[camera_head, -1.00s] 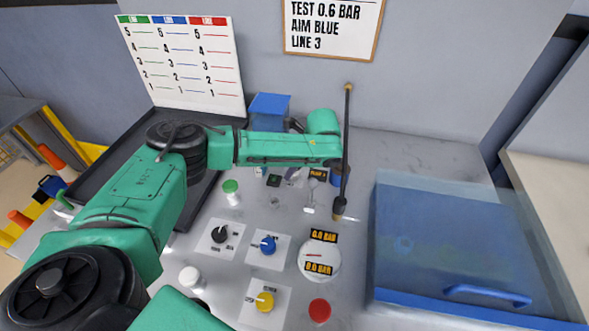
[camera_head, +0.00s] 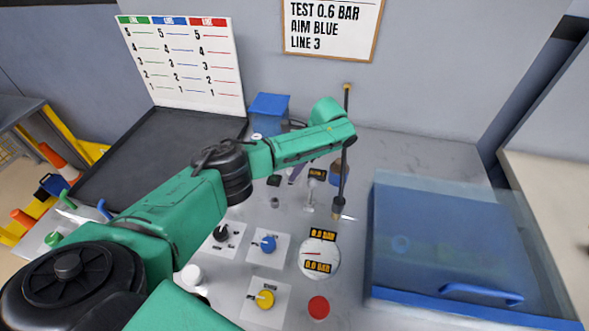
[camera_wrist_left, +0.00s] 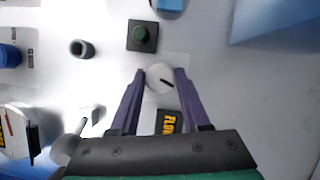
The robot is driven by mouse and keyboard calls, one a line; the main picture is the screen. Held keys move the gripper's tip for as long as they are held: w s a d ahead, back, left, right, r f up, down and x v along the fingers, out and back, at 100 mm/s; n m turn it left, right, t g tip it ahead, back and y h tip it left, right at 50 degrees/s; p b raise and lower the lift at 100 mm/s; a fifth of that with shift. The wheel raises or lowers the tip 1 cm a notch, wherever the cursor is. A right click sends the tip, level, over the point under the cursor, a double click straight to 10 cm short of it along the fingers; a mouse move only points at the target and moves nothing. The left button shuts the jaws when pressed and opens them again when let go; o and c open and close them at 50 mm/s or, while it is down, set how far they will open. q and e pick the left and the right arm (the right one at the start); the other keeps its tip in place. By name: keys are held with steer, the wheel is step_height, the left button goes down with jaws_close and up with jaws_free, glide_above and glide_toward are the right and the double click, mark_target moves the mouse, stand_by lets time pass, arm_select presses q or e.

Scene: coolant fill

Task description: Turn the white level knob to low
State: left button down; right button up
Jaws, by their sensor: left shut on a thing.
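The white level knob (camera_wrist_left: 158,78) shows in the left wrist view as a round white disc with a short black pointer mark slanting to the lower right. My left gripper (camera_wrist_left: 160,74) has its two purple fingers on either side of it, shut on it. In the head view a purple finger of my left gripper (camera_head: 299,171) shows beneath the green wrist, and the knob is hidden there or too small to make out. My right gripper is not in view.
A dark square with a green button (camera_wrist_left: 142,37) and a small dark cylinder (camera_wrist_left: 82,48) are close by. Black (camera_head: 221,233), blue (camera_head: 268,244) and yellow (camera_head: 264,300) knobs, a gauge (camera_head: 318,262) and a red button (camera_head: 318,307) are nearer. A clear blue box (camera_head: 450,240) stands right.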

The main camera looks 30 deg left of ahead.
arm_select(q)
steer(key=shift+f+n+g+b, duration=0.15)
steer(key=shift+n+g+b, duration=0.25)
steer(key=shift+n+b, duration=0.55)
steer(key=shift+n+h+b, duration=0.3)
steer(key=shift+n+b, duration=0.05)
steer(key=shift+n, duration=0.5)
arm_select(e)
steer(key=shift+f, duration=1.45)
arm_select(q)
steer(key=shift+r, duration=0.2)
steer(key=shift+c, duration=1.9)
jaws_free()
